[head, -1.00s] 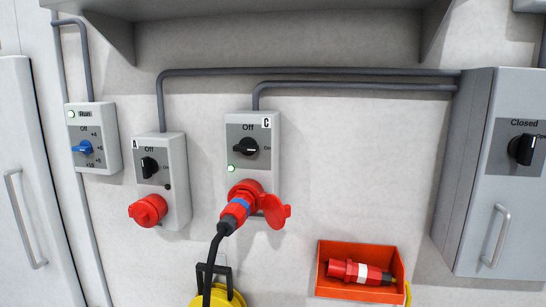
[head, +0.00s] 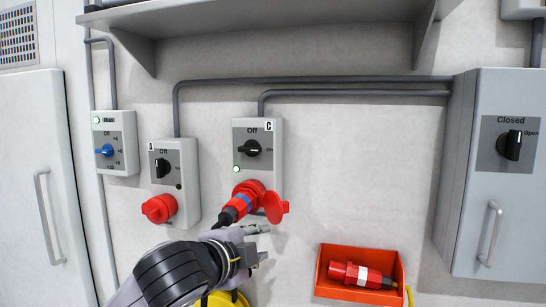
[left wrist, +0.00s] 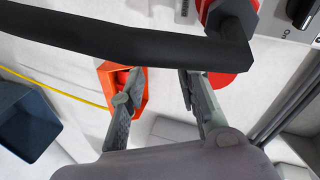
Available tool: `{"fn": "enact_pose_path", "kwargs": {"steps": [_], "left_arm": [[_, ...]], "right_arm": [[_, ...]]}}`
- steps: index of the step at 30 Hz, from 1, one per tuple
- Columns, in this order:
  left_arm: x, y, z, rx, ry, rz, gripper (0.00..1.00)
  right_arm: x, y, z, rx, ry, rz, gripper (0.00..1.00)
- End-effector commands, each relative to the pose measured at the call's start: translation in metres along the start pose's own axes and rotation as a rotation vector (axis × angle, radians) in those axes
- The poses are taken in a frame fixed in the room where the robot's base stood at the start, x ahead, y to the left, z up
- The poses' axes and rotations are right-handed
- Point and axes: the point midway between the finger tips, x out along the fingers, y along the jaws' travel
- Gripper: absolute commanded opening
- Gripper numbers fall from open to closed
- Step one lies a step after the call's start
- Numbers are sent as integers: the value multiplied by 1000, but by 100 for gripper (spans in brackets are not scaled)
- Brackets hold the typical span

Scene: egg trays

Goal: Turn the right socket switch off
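The right socket box C (head: 274,130) is on the wall, with a black switch knob (head: 252,148) turned sideways toward the "On" label and a pale green lamp (head: 236,169) below it. A red plug (head: 240,202) with a black cable sits in its socket, beside an open red lid (head: 275,206). My left gripper (head: 262,243) is just below the plug, clear of the knob. In the left wrist view its fingers (left wrist: 162,74) are apart with nothing clamped between them. My right gripper is not in view.
The left socket box A (head: 189,160) has its knob upright at "Off". A blue-knobbed box (head: 126,130) hangs further left. An orange bin (head: 321,271) holding a red connector (head: 358,274) is at lower right. A shelf (head: 290,45) juts out above; a grey cabinet (head: 460,170) stands right.

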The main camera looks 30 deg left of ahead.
Motion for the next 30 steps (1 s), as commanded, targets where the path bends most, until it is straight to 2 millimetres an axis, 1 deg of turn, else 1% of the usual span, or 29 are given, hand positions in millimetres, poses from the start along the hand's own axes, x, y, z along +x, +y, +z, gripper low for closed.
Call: {"fn": "enact_pose_path", "kwargs": {"steps": [1, 5, 8, 12, 15, 17, 20, 23, 30], "left_arm": [[-10, -12, 0, 31, -3, -32, 30], [-30, -42, 0, 96, -13, -97, 30], [-48, -68, 2, 144, -26, -154, 30], [-80, -107, 7, 214, -55, -244, 30], [-99, -126, 11, 251, -77, -291, 30], [-106, -133, 12, 265, -86, -307, 30], [-110, -138, 13, 275, -92, -316, 30], [-106, -141, 13, 276, -93, -315, 30], [-81, -151, 14, 278, -96, -311, 30]], "right_arm": [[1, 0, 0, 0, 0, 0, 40], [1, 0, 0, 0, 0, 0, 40], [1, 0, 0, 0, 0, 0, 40], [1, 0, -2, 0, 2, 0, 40], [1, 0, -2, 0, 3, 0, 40], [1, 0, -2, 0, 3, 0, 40], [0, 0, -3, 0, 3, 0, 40], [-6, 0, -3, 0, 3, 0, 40], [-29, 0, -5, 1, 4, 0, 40]]}}
